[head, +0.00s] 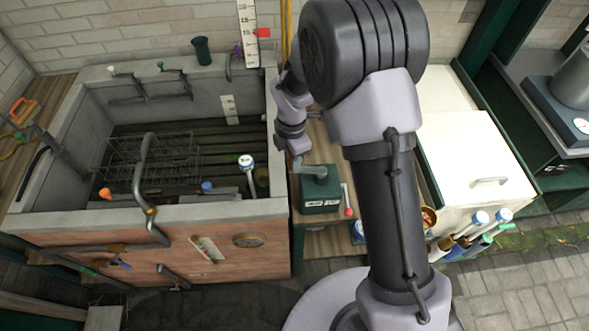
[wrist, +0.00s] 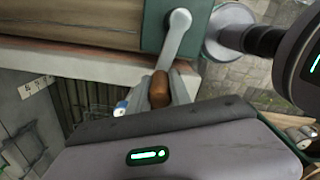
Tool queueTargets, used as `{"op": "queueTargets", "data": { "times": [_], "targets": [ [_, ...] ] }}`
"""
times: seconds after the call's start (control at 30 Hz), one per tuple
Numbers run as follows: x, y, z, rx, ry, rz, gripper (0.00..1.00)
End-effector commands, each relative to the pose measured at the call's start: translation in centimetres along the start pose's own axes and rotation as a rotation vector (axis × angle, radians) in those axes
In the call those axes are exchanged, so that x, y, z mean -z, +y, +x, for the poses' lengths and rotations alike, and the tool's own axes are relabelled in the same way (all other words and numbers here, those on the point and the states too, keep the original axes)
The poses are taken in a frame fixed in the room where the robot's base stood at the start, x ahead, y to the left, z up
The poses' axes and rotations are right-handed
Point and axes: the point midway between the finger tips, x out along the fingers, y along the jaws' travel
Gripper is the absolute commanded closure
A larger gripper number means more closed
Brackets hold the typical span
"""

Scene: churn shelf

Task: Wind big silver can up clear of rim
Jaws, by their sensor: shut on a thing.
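A dark green winch box (head: 321,196) stands on the wooden ledge at the right end of the stone trough. Its grey crank arm (wrist: 179,35) leads to a brown wooden handle (wrist: 159,90) in the wrist view. My gripper (wrist: 163,88) is shut on that handle; in the head view my gripper (head: 297,161) is small, just left of the winch top. A large silver-grey can (head: 574,78) stands at the far right edge, cut off by the frame. I cannot tell whether it is the task's can. No big silver can shows clearly in the trough, and no line from the winch is visible.
The stone trough (head: 190,209) has a wire rack (head: 150,158) inside and curved pipes over its front rim. A white chest (head: 475,160) stands right of my arm, with several blue-and-white-topped tools in front. Paved floor (head: 520,285) is open at lower right.

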Motion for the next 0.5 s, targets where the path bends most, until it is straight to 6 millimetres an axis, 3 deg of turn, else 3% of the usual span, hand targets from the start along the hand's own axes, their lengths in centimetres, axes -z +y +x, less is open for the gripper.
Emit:
{"op": "queueTargets", "data": {
  "times": [0.1,0.23,0.4,0.5],
  "targets": [
    [-1.3,2.0,-0.4,-0.007,-0.003,0.000,1.00],
    [-2.3,2.5,-0.3,-0.007,-0.003,0.001,1.00],
    [-6.5,3.4,-0.4,-0.007,-0.004,0.003,1.00],
    [-7.8,3.6,-0.3,-0.006,-0.004,0.001,1.00]
  ]
}}
